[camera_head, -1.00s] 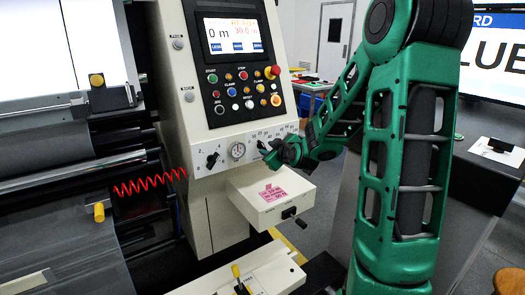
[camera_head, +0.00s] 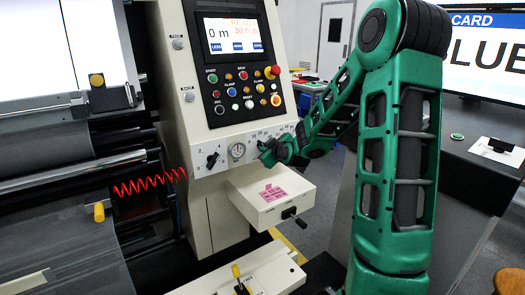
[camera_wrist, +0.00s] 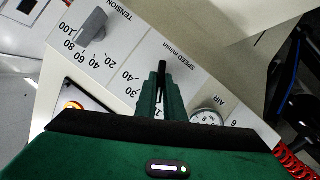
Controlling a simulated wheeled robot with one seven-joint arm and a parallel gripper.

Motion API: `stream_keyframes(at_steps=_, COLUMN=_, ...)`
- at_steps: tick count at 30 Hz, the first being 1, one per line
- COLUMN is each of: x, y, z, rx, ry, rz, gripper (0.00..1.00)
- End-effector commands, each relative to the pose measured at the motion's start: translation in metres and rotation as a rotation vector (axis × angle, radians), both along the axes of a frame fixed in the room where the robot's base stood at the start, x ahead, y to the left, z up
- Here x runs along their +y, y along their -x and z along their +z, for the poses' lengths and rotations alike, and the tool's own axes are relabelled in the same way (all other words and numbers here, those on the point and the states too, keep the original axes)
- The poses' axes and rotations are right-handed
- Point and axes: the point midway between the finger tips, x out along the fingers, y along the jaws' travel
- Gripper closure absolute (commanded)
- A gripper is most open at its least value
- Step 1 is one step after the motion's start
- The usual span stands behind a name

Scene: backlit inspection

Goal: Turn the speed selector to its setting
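The speed selector (camera_wrist: 161,68) is a black bar knob on the pale sloping panel, under the label "SPEED m/min". In the head view, my gripper (camera_head: 270,151) covers most of the selector on the panel's lower row.
A grey tension knob (camera_wrist: 92,27) and an air gauge (camera_wrist: 207,115) flank the selector. The screen (camera_head: 233,35) and button panel (camera_head: 242,88) are above. A pale box with a pink label (camera_head: 272,193) juts out below. A red coiled cable (camera_head: 148,185) hangs left.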

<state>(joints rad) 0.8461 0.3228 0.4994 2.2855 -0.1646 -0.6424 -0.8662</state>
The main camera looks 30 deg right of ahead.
Motion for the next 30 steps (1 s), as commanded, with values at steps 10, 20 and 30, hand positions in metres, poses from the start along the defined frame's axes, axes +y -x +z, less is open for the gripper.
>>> stream_keyframes(at_steps=10, x=0.0009, y=0.0001, z=-0.0008, rx=0.005, ry=-0.073, rz=0.007, gripper=1.0)
stream_keyframes(at_steps=20, x=-0.0009, y=0.0001, z=-0.0007, rx=0.015, ry=-0.323, rz=0.007, gripper=1.0)
stream_keyframes(at_steps=30, x=-0.0036, y=0.0003, z=-0.0014, rx=0.025, ry=-0.645, rz=0.006, gripper=1.0)
